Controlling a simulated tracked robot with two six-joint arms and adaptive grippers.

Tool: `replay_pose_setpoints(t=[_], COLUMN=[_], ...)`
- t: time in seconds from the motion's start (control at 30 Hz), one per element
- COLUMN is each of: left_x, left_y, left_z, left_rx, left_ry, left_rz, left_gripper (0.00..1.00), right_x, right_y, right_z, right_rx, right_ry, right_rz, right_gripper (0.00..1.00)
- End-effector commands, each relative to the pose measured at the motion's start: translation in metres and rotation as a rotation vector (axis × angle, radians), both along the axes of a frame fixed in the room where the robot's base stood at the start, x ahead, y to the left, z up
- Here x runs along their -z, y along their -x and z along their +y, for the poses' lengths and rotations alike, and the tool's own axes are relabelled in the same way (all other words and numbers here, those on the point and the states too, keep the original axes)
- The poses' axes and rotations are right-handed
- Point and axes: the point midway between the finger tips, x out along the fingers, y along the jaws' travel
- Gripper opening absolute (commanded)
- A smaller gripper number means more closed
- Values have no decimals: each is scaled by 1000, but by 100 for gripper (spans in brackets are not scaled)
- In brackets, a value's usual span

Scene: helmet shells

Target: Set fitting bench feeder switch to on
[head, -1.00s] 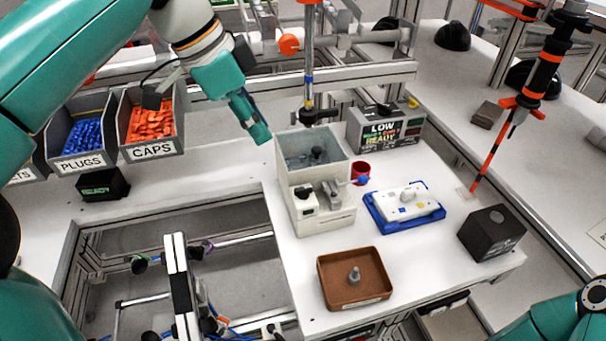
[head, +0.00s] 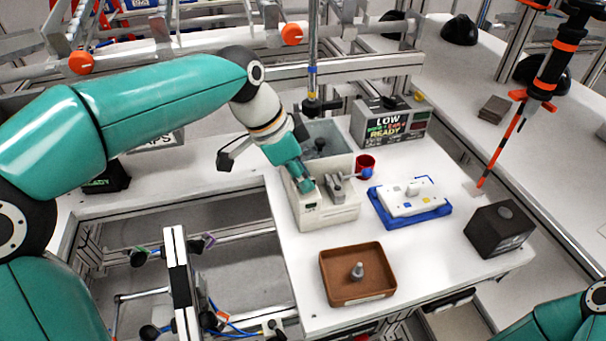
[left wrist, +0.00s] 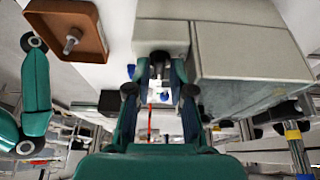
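The pale grey fitting bench feeder (head: 328,216) stands on the white bench, with an open hopper at its back. My left gripper (head: 308,190) is at the top front left of the feeder, pointing down over its black switch. The gripper hides the switch in the head view. In the left wrist view the feeder's pale body (left wrist: 165,35) lies just beyond the left gripper's fingertips (left wrist: 160,68). The fingers are apart, and a dark part, likely the switch (left wrist: 161,57), shows between them. The switch position cannot be told. My right gripper is out of view.
A lever with a blue knob (head: 368,173) and a red cup (head: 365,162) sit right of the gripper. A brown tray (head: 335,290) with a grey peg, a blue-and-white fixture (head: 410,200), a black block (head: 498,230) and a status display box (head: 390,122) are nearby.

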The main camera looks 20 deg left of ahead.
Motion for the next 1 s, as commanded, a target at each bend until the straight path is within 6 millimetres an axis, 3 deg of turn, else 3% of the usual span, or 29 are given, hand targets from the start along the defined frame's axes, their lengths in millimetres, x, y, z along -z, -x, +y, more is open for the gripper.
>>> replay_pose_setpoints(t=[0.27, 0.4, 1.0], left_x=[1, 1, 1], left_y=[0, 0, 0], left_z=[0, 0, 1], left_rx=[-1, -1, -103], left_ry=[0, 0, 0], left_rz=[0, 0, -6], left_gripper=[20, 0, 0], right_x=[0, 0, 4], right_y=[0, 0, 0], right_z=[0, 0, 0], right_rx=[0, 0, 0], right_ry=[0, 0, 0], right_rz=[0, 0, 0], right_gripper=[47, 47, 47])
